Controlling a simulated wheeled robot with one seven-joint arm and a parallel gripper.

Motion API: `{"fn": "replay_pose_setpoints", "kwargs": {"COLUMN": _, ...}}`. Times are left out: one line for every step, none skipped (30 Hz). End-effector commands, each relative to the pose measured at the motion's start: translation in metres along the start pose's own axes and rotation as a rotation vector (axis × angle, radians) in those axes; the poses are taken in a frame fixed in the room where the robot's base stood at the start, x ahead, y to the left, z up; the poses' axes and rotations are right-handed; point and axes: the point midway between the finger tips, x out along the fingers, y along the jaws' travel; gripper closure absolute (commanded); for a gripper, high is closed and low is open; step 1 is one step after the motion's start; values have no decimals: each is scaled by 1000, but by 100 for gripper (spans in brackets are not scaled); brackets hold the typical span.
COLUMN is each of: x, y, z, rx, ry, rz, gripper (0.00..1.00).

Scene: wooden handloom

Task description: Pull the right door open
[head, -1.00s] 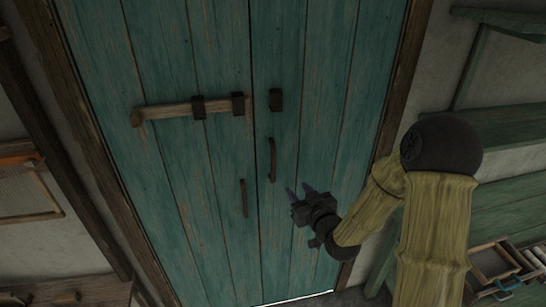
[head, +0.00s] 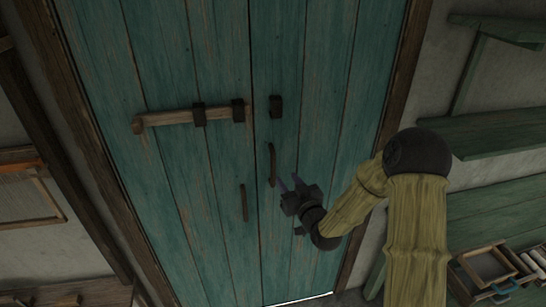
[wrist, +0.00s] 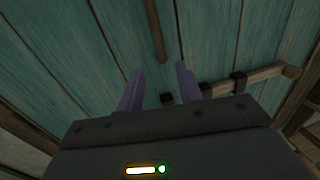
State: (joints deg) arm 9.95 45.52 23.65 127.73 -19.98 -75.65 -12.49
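The teal plank right door (head: 310,130) is closed, level with the left door. Its dark upright handle (head: 271,164) is near the middle seam. My gripper (head: 289,181) is open and empty, its purple fingers just right of and slightly below the handle in the head view, apart from it. In the wrist view the two fingers (wrist: 158,84) are spread, and a dark handle (wrist: 155,30), seemingly the right door's, lies beyond the tips, between their lines. The wooden bolt (head: 180,115) sits in two brackets on the left door and does not reach the right door's bracket (head: 275,106).
The left door (head: 190,180) has its own lower handle (head: 244,203). A wooden door post (head: 400,80) edges the right door. At right are green shelves (head: 490,135) and a tray (head: 487,265) of items. A wooden frame (head: 30,195) hangs at left.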

Motion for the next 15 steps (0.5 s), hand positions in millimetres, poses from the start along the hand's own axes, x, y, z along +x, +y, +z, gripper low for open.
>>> {"fn": "replay_pose_setpoints", "kwargs": {"x": 9, "y": 0, "z": -3, "rx": 1, "ry": 0, "rz": -1, "gripper": 64}}
{"fn": "replay_pose_setpoints", "kwargs": {"x": 13, "y": 0, "z": -3, "rx": 1, "ry": 0, "rz": 0, "gripper": 64}}
{"fn": "replay_pose_setpoints", "kwargs": {"x": 20, "y": 0, "z": -3, "rx": 0, "ry": 1, "rz": 0, "gripper": 64}}
{"fn": "replay_pose_setpoints", "kwargs": {"x": 24, "y": 0, "z": -3, "rx": 0, "ry": 0, "rz": 0, "gripper": 64}}
{"fn": "replay_pose_setpoints", "kwargs": {"x": 29, "y": 0, "z": -3, "rx": 0, "ry": 0, "rz": 0, "gripper": 64}}
{"fn": "replay_pose_setpoints", "kwargs": {"x": 35, "y": -1, "z": -3, "rx": 1, "ry": 0, "rz": 0, "gripper": 64}}
{"fn": "replay_pose_setpoints", "kwargs": {"x": 40, "y": 0, "z": -3, "rx": 0, "ry": 1, "rz": 0, "gripper": 64}}
{"fn": "replay_pose_setpoints", "kwargs": {"x": 44, "y": 0, "z": -3, "rx": 0, "ry": 0, "rz": 0, "gripper": 64}}
{"fn": "replay_pose_setpoints", "kwargs": {"x": 50, "y": 0, "z": -2, "rx": 1, "ry": -1, "rz": 0, "gripper": 64}}
{"fn": "replay_pose_setpoints", "kwargs": {"x": 54, "y": 0, "z": -3, "rx": 0, "ry": 0, "rz": 1, "gripper": 64}}
{"fn": "replay_pose_setpoints", "kwargs": {"x": 58, "y": 0, "z": -3, "rx": 1, "ry": 0, "rz": 1, "gripper": 64}}
{"fn": "replay_pose_setpoints", "kwargs": {"x": 64, "y": 0, "z": -2, "rx": 1, "ry": 0, "rz": 0, "gripper": 64}}
{"fn": "replay_pose_setpoints", "kwargs": {"x": 68, "y": -1, "z": -2, "rx": 0, "ry": -1, "rz": 0, "gripper": 64}}
{"fn": "replay_pose_setpoints", "kwargs": {"x": 73, "y": 0, "z": -3, "rx": 0, "ry": 1, "rz": 0, "gripper": 64}}
{"fn": "replay_pose_setpoints", "kwargs": {"x": 78, "y": -1, "z": -2, "rx": 1, "ry": 0, "rz": -1, "gripper": 64}}
